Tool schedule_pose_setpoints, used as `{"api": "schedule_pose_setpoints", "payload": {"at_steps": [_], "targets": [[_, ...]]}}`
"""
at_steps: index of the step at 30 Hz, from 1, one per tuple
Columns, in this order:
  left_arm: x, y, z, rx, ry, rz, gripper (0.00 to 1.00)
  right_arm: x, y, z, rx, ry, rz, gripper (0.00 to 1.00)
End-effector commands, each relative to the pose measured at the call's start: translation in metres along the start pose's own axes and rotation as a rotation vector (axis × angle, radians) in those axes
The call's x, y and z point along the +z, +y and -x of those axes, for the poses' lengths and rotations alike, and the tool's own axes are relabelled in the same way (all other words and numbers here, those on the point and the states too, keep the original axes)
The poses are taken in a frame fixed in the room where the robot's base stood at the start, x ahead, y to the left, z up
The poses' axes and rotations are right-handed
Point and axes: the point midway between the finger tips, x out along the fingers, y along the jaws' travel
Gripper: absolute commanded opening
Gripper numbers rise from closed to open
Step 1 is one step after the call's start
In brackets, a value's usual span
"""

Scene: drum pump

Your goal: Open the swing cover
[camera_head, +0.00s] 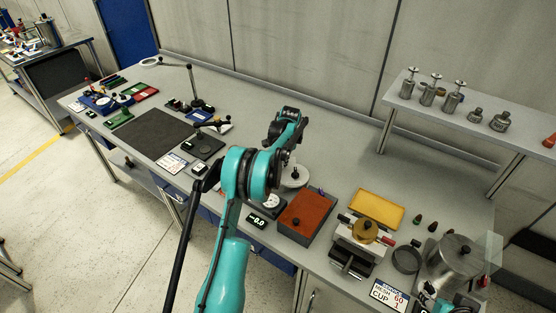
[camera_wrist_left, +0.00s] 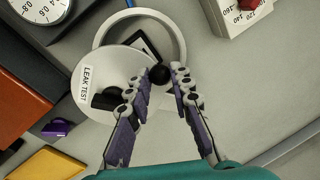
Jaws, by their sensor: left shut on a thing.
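The swing cover (camera_wrist_left: 106,68) is a pale round plate with a "LEAK TEST" label and a black ball knob (camera_wrist_left: 159,75). In the left wrist view it sits off to the left of a pale ring (camera_wrist_left: 178,30), covering only part of it. A dark and white shape shows inside the ring. My left gripper (camera_wrist_left: 168,74) is shut on the knob, with its fingertips on either side. In the head view, the pale round unit (camera_head: 295,178) stands on the bench beside my left arm, which hides part of it.
A dial gauge (camera_wrist_left: 42,8) and a grey box with a rust-red top (camera_head: 305,214) stand close by. A yellow tray (camera_head: 377,208), a vise-like fixture (camera_head: 357,244) and a metal drum (camera_head: 456,258) are to the right. Bench behind the unit is clear.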

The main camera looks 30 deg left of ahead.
Motion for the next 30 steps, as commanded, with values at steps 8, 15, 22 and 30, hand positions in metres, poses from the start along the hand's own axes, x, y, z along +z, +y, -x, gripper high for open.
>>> {"api": "schedule_pose_setpoints", "payload": {"at_steps": [8, 15, 22, 30], "targets": [[-0.01, 0.02, 0.003, 0.002, -0.051, 0.254, 0.0, 0.003, 0.0, -0.004, 0.0, 0.0, 0.0, 0.4], [-0.02, 0.033, 0.006, 0.001, -0.094, 0.476, 0.0, 0.004, 0.0, -0.005, 0.0, 0.0, 0.0, 0.4], [-0.031, 0.041, 0.008, 0.001, -0.131, 0.665, 0.0, 0.003, 0.0, -0.004, 0.0, 0.0, 0.0, 0.4], [-0.042, 0.047, 0.009, 0.001, -0.16, 0.819, 0.0, 0.002, 0.0, -0.003, 0.0, 0.0, 0.0, 0.4]]}}
